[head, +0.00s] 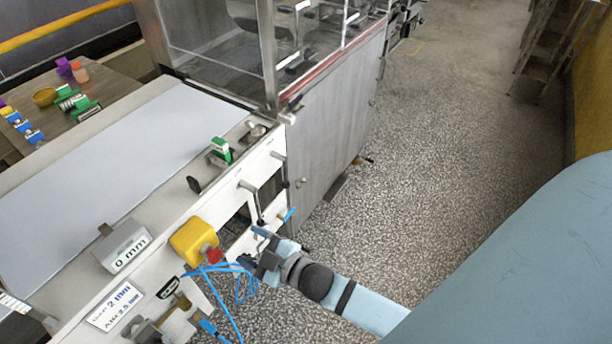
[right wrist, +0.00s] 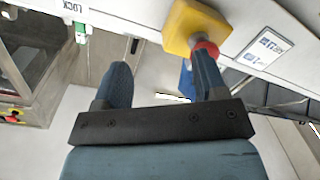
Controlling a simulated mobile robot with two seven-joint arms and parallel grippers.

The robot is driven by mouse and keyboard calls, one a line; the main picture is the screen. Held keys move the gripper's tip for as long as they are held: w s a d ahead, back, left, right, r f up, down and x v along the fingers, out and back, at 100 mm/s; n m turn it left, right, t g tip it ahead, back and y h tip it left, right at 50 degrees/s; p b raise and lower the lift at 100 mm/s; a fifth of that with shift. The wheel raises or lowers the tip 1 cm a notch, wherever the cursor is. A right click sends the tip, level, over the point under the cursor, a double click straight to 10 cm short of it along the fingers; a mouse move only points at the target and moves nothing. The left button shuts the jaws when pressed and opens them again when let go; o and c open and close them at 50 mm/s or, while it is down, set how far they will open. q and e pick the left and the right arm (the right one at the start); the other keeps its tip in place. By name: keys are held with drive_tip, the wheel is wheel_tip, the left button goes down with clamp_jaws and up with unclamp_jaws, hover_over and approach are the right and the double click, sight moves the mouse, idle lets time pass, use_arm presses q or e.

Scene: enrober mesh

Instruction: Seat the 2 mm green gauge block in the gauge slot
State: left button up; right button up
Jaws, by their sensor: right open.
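A green block with a white face (head: 222,151) stands upright on the machine's side rail near the clear enclosure; I cannot read a marking on it. Green pieces (head: 72,100) also lie on the side table at the far left, and I cannot tell which piece is the 2 mm one. A grey box (head: 122,246) labelled "0 mm" sits on the rail. I cannot make out the gauge slot for certain. My right gripper (head: 254,247) is open and empty beside the machine's front panel; its spread fingers show in the right wrist view (right wrist: 162,78). My left gripper is not in view.
A yellow box with a red button (head: 194,241) sticks out close to the right gripper. Blue hose (head: 222,290) loops beneath it. A sign (head: 115,305) reads "GAP 2 mm". A white belt (head: 90,170) lies behind the rail. Speckled floor (head: 440,190) is clear at right.

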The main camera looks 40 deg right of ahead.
drive_tip(key=s+d+f+m+g+h, duration=0.3)
drive_tip(key=s+d+f+m+g, duration=0.2)
drive_tip(key=s+f+m, duration=0.3)
drive_tip(key=s+f, duration=0.2)
drive_tip(key=s, duration=0.2)
drive_tip(key=shift+s+f+h, duration=0.2)
drive_tip(key=shift+s+h, duration=0.05)
drive_tip(key=shift+h, duration=0.05)
wheel_tip(320, 180, up, 9)
drive_tip(key=p, duration=0.9)
drive_tip(key=shift+d+f, duration=0.15)
drive_tip(key=shift+d, duration=0.05)
drive_tip(key=shift+r, duration=0.3)
